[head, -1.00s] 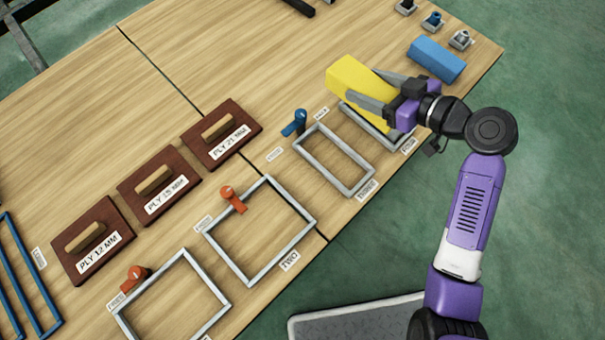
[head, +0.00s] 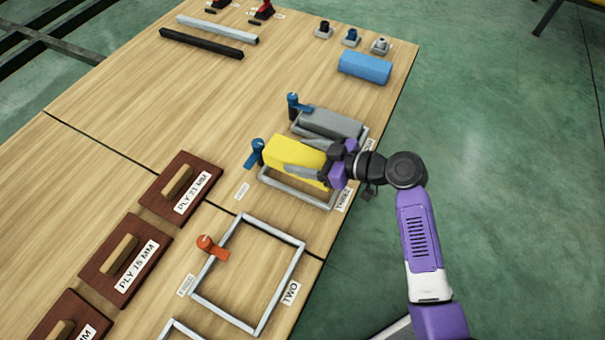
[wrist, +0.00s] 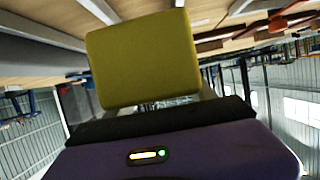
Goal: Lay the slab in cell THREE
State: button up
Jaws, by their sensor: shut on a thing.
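The yellow slab (head: 290,155) is held in my gripper (head: 325,168) over the frame of cell THREE (head: 300,195), covering its far side. The frame's near bar and its label (head: 343,200) show; I cannot tell how high the slab is above the table. The slab's end face (wrist: 145,60) fills the middle of the wrist view, tilted slightly. A blue lever (head: 256,153) stands at the left end of cell THREE.
A grey slab (head: 332,124) lies in the frame beyond, with a blue lever (head: 296,105) at its left. Cell TWO (head: 262,225) is empty, with an orange lever (head: 210,246). A blue block (head: 365,67) lies farther back. Brown ply boards (head: 180,190) lie at the left.

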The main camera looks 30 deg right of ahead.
jog(key=shift+f+b, duration=0.95)
jog(key=shift+f, duration=2.25)
jog(key=shift+f, duration=0.1)
jog(key=o, duration=1.4)
jog(key=p+v, duration=0.2)
jog(key=v, duration=1)
jog(key=shift+d+p, duration=0.1)
jog(key=shift+p, duration=0.3)
